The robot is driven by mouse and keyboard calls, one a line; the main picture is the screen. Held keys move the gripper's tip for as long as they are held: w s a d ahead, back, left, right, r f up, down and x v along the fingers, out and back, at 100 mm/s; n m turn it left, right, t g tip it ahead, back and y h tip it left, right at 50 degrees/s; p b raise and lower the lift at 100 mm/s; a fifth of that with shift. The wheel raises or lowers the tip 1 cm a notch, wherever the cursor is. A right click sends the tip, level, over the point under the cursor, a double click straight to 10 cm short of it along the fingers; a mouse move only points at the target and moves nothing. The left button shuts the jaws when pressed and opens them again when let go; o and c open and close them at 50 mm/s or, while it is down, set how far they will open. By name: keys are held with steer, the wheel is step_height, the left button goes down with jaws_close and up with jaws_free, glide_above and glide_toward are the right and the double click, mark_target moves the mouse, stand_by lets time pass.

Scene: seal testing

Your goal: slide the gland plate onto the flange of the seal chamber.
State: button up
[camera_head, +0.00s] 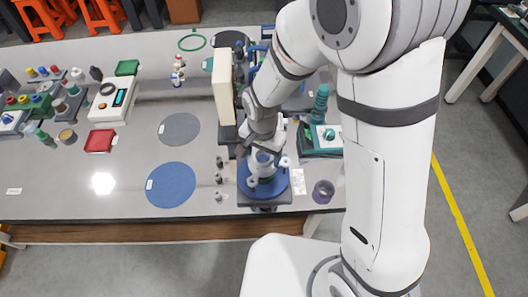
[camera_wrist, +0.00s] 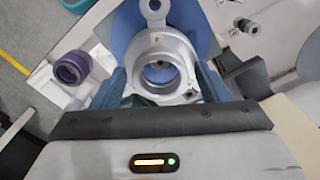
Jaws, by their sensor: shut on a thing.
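My gripper (camera_head: 262,148) points down over the blue round base at the front edge of the table. In the wrist view my gripper (camera_wrist: 161,80) has its two blue-grey fingers on either side of a pale metal ring with a lug, which I take for the gland plate (camera_wrist: 137,52). The jaws are shut on it. Through its bore a round metal opening shows, apparently the seal chamber (camera_head: 266,178), which stands upright on the blue base (camera_head: 243,178). Whether the plate touches the flange cannot be told; the fingers and the plate hide the contact.
A purple cup (camera_head: 323,191) stands right of the base; it also shows in the wrist view (camera_wrist: 71,68). Several small grey fittings (camera_head: 219,179) stand in a row to the left. A tall cream block (camera_head: 223,87) stands behind. A blue mat (camera_head: 171,185) lies clear.

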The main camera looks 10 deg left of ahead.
mark_target(263, 161)
steer(key=shift+f+b, duration=0.35)
steer(key=shift+f, duration=0.2)
steer(key=shift+f, duration=0.1)
steer(key=shift+f+b, duration=0.8)
steer(key=shift+f, duration=0.2)
steer(key=shift+f+b, duration=0.45)
steer(key=shift+b, duration=0.1)
steer(key=shift+f+b, duration=0.7)
stand_by(0.8)
steer(key=o, duration=1.3)
step_height(263, 161, up, 9)
steer(key=p, duration=0.6)
steer(key=shift+s, duration=0.1)
